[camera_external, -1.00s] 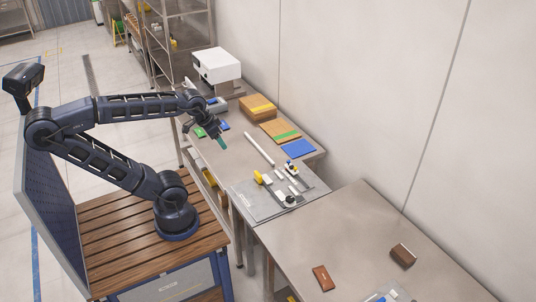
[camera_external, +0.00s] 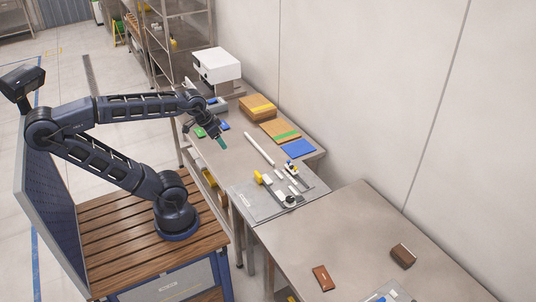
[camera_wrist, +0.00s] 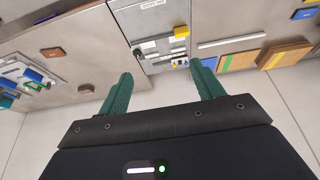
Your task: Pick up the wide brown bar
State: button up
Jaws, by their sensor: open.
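Two brown pieces lie apart on the near right table. One is a flat reddish-brown bar (camera_external: 323,278) near the table's front side; it also shows at the left of the wrist view (camera_wrist: 53,52). The other is a thicker dark brown block (camera_external: 403,256) nearer the wall, also in the wrist view (camera_wrist: 86,88). I cannot tell for sure which is the wide brown bar. My gripper (camera_wrist: 161,74), with green fingers, is open and empty. In the external view it hangs above the far table, well away from both brown pieces.
A grey panel (camera_external: 250,207) with small fittings lies between my gripper and the brown pieces. Cardboard boxes (camera_external: 257,108), a blue sheet (camera_external: 298,148) and a white machine (camera_external: 217,65) stand further back. The wall (camera_external: 340,80) borders the tables. The near table's middle is clear.

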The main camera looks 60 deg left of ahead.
jog(key=shift+o, duration=0.5)
jog(key=w+d+f+m, duration=0.3)
jog(key=w+d+m, duration=0.3)
jog(key=w+d, duration=0.4)
jog(key=m+g+h, duration=0.5)
jog(key=m, duration=0.9)
send_near(324, 275)
jog(key=x, duration=0.8)
jog(key=shift+s, duration=0.1)
jog(key=c, duration=1.1)
jog(key=shift+r, duration=0.15)
